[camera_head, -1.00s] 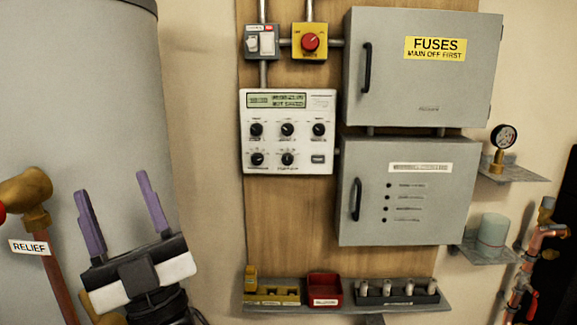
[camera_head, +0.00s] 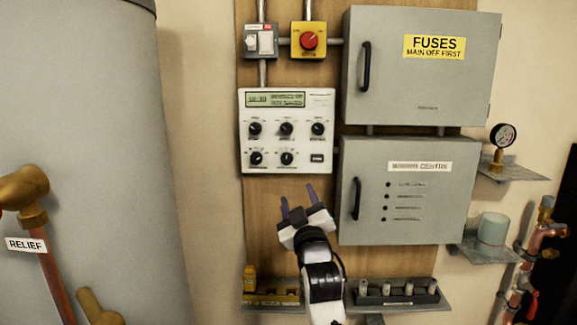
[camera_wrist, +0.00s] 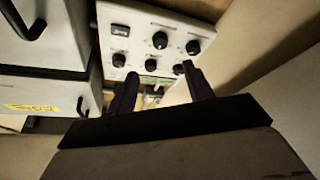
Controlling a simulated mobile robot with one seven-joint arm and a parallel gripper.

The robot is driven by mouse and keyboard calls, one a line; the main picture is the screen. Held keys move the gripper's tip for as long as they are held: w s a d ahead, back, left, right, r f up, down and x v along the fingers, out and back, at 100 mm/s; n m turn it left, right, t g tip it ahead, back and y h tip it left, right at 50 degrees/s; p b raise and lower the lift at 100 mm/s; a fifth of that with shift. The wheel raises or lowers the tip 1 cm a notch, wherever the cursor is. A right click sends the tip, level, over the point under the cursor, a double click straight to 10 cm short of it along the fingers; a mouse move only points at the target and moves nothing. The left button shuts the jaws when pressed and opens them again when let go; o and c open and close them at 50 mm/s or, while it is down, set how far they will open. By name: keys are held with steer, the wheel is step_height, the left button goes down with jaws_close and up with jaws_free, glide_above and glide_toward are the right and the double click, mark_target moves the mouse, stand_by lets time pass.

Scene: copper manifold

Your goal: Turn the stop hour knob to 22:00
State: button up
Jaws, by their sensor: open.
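The white control panel (camera_head: 287,168) hangs on the wooden board, with a small display (camera_head: 275,100) on top. It has an upper row of three black knobs, left (camera_head: 255,129), middle (camera_head: 286,129) and right (camera_head: 317,129). Below are two more, lower left (camera_head: 256,158) and lower middle (camera_head: 287,158), and a dark button (camera_head: 317,158). Knob labels are too small to read, so I cannot tell which is the stop hour knob. My gripper (camera_head: 298,197) is open and empty just below the panel, apart from it. The wrist view shows the panel (camera_wrist: 140,25) upside down beyond my gripper (camera_wrist: 160,72).
A grey cabinet (camera_head: 370,225) stands right of my gripper, its black handle (camera_head: 356,199) close by. The fuse box (camera_head: 390,85) is above it. A shelf with a yellow holder (camera_head: 272,298) and a dark rack (camera_head: 400,300) lies below. A large grey tank (camera_head: 90,130) fills the left.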

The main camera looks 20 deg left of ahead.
mark_target(287, 162)
steer(key=p+x, duration=0.4)
steer(key=x, duration=0.8)
steer(key=shift+s+r, duration=0.1)
steer(key=shift+r, duration=0.1)
steer(key=shift+w+a+r+p, duration=0.15)
steer(key=shift+w+a+p, duration=0.15)
steer(key=shift+w, duration=0.3)
steer(key=c, duration=1)
